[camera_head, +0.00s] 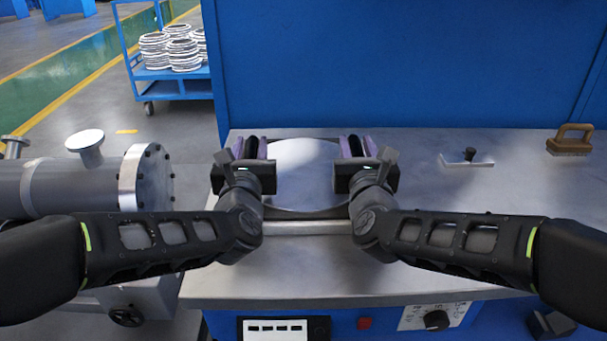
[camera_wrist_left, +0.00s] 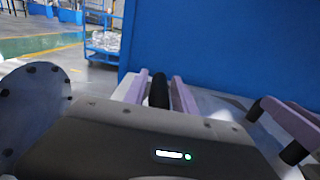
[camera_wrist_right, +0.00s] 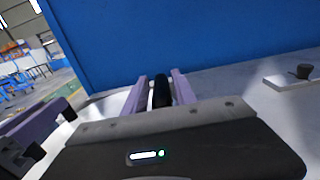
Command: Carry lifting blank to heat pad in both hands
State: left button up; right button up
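The lifting blank appears to be the round pale metal disc (camera_head: 303,166) between my two grippers above the bench. My left gripper (camera_head: 250,150) has its purple fingers on either side of a black handle (camera_wrist_left: 159,92) at the disc's left side. My right gripper (camera_head: 357,149) has its fingers on either side of a second black handle (camera_wrist_right: 162,92) at the right side. Both look shut on these handles. I cannot tell whether the disc touches the bench. I cannot make out the heat pad separately; the disc and my wrists hide the bench there.
The grey bench top (camera_head: 450,245) is mostly clear at the right. A small plate with a black knob (camera_head: 467,158) and a brown-handled brush (camera_head: 570,140) lie there. A blue wall (camera_head: 410,65) stands behind. A flanged metal shell (camera_head: 80,187) is at the left, a blue cart (camera_head: 180,87) beyond.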

pick_arm(q)
jog(key=shift+o, duration=0.9)
pick_arm(e)
jog(key=shift+o, duration=0.9)
pick_arm(q)
jog(key=s, duration=1.2)
jog(key=shift+d, duration=0.2)
pick_arm(e)
jog(key=shift+s, duration=0.1)
jog(key=s, duration=1.1)
jog(key=shift+s+d, duration=0.2)
jog(key=shift+s, duration=0.15)
